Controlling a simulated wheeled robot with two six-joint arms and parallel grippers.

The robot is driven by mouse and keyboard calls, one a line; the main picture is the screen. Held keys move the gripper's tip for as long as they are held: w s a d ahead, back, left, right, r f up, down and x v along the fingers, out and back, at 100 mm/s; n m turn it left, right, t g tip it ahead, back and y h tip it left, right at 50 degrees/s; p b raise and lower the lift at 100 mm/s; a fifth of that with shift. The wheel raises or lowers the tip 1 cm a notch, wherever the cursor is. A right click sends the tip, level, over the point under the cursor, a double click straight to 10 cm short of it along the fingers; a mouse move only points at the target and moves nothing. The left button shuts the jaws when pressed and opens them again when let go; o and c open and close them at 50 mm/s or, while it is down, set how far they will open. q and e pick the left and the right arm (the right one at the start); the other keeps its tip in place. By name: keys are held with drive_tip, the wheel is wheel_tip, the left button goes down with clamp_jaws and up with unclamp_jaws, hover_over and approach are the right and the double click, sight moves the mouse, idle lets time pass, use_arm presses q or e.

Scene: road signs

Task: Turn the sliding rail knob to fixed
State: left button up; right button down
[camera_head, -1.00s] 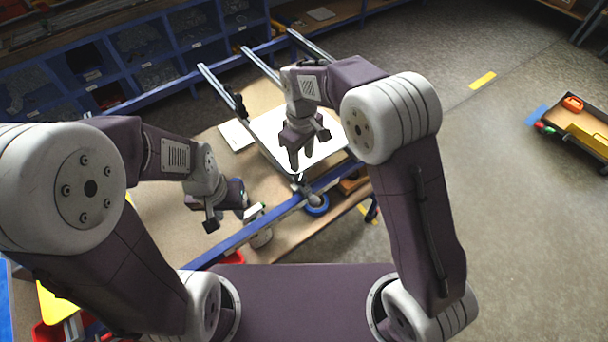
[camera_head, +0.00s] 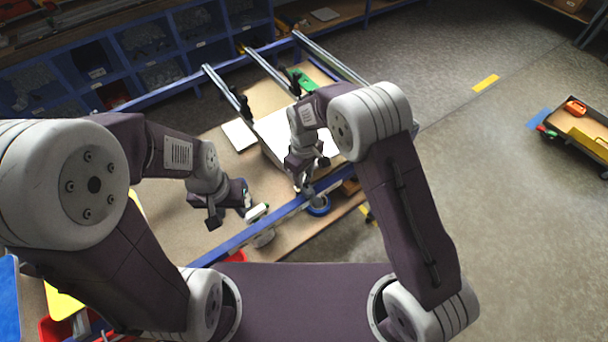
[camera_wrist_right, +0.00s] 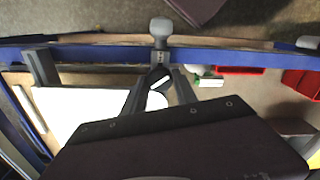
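The sliding rail knob is pale grey and rounded; in the right wrist view the knob (camera_wrist_right: 160,28) sits at the top middle, on a dark stem crossing the blue rail. In the head view the knob (camera_head: 308,193) is partly hidden just below my right gripper (camera_head: 306,177). In the right wrist view the fingers of my right gripper (camera_wrist_right: 158,92) are spread apart, behind the knob, with a dark bracket between their tips. I cannot tell whether they touch it. My left gripper (camera_head: 229,210) is open over the board, left of the knob, with nothing seen between its fingers.
A white panel (camera_head: 277,124) lies between metal rails on the table. A blue rail (camera_head: 240,239) runs along the near edge. A blue round part (camera_head: 318,206) is beside the knob, and a white and green item (camera_head: 255,213) is near my left gripper. A green part (camera_head: 302,80) lies farther back.

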drive_tip(key=shift+m, duration=0.3)
drive_tip(key=m, duration=0.2)
drive_tip(key=shift+m, duration=0.4)
drive_tip(key=shift+w+m+p, duration=0.1)
drive_tip(key=shift+m+p, duration=0.3)
drive_tip(key=shift+m, duration=1.5)
drive_tip(key=c, duration=1.3)
unclamp_jaws()
drive_tip(key=shift+o, duration=0.2)
wheel_tip(320, 180, up, 9)
drive_tip(key=b, duration=0.1)
drive_tip(key=shift+b, duration=0.35)
